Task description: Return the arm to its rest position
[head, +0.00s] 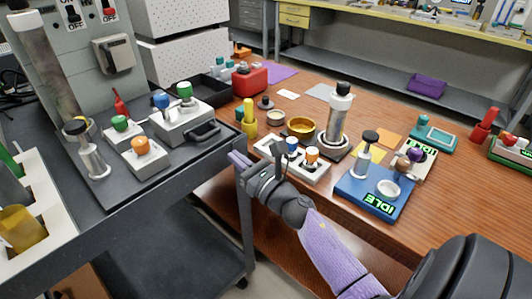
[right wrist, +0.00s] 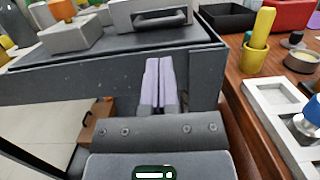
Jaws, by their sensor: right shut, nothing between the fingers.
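My right gripper (head: 236,158) is in the head view at the gap between the dark grey cart and the wooden table. Its lilac fingers are together with nothing between them. In the right wrist view the closed fingers (right wrist: 158,82) point toward the side edge of the cart (right wrist: 110,78). From these views I cannot tell whether they touch it. My right arm (head: 335,255) reaches in from the lower right, over the table's front edge. My left gripper is not in view.
The wooden table (head: 440,232) holds a white tray (head: 318,170) with coloured-top vials, a blue IDLE device (head: 368,197), a bottle (head: 338,115) and a yellow cup (head: 249,125). The cart top (head: 180,160) holds grey blocks with coloured knobs. Open floor shows below between them.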

